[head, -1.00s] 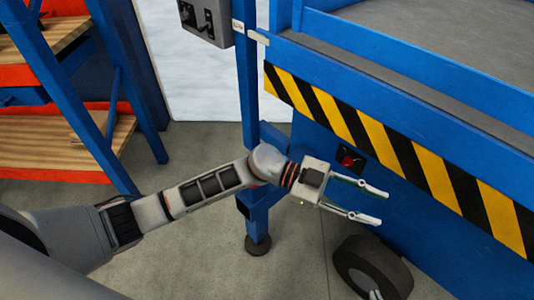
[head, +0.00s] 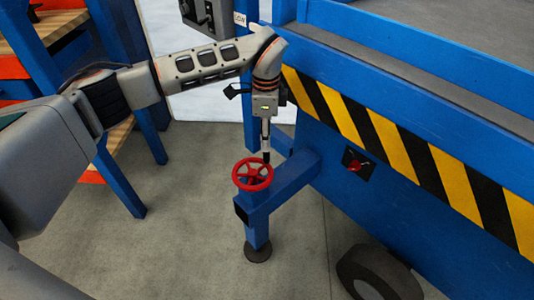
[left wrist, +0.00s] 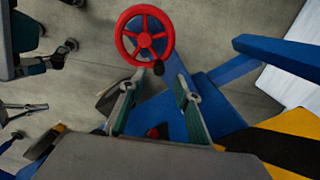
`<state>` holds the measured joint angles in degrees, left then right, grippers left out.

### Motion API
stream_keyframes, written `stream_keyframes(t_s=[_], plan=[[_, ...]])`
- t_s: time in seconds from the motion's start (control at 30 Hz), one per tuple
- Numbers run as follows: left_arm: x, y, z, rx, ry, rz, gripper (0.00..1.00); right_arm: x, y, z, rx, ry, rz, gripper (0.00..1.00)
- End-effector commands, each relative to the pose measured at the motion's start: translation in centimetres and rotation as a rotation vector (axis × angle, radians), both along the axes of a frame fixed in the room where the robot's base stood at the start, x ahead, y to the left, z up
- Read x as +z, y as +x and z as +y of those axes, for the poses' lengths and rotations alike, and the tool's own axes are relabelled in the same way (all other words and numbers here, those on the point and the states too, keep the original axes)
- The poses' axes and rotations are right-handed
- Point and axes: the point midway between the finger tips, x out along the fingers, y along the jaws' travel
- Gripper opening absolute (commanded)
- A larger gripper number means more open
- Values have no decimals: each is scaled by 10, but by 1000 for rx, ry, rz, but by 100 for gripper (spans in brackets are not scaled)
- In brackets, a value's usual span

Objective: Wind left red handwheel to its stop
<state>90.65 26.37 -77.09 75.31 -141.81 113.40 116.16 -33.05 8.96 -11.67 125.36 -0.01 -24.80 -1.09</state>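The red handwheel (head: 252,174) is mounted on top of the blue support leg, in the middle of the head view. It is a spoked ring with a dark handle knob, and it also shows in the left wrist view (left wrist: 145,35). My left gripper (head: 266,155) points down just behind the wheel's far rim. In the left wrist view its two fingers (left wrist: 158,95) are spread with nothing between them, and the wheel lies beyond their tips, apart from them. Parts that look like my right gripper (left wrist: 22,110) are at the left edge of that view, too unclear to read.
A blue machine body with a yellow-black striped edge (head: 385,130) stands to the right, with a red rotary switch (head: 356,162) on its side. A black wheel (head: 378,275) is below. Shelving (head: 110,160) stands left. The grey floor (head: 190,225) in front is clear.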

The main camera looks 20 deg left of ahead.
Motion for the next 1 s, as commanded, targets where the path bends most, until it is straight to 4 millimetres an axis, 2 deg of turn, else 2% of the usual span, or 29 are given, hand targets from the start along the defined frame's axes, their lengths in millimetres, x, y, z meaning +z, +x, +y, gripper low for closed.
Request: stream_keyframes(t_s=[0.27, 0.4, 0.53, 0.77, 0.8, 0.9, 0.93, 1.0], plan=[[-46, -3, -1, -3, -3, 12, 32, -11, -5, 4, 4, 6, 17, 0], [-66, -3, -1, -3, -3, 11, 32, -8, 0, 6, 8, 12, 6, 0], [-74, -2, -1, -4, -4, 7, 32, -3, 4, 7, 10, 13, -5, 0], [-72, -1, -1, -5, -4, 1, 32, 1, 6, 7, 12, 14, -13, 0], [-72, -1, -1, -5, -4, 1, 30, 1, 5, 7, 12, 14, -12, 0], [-72, -1, -1, -5, -4, 2, 4, 0, 4, 7, 13, 14, -10, 0], [-72, -1, -1, -5, -4, 2, 0, -1, 4, 7, 12, 13, -8, 0], [-72, -1, -1, -5, -4, 2, 0, -2, 3, 7, 13, 13, -6, 0]])
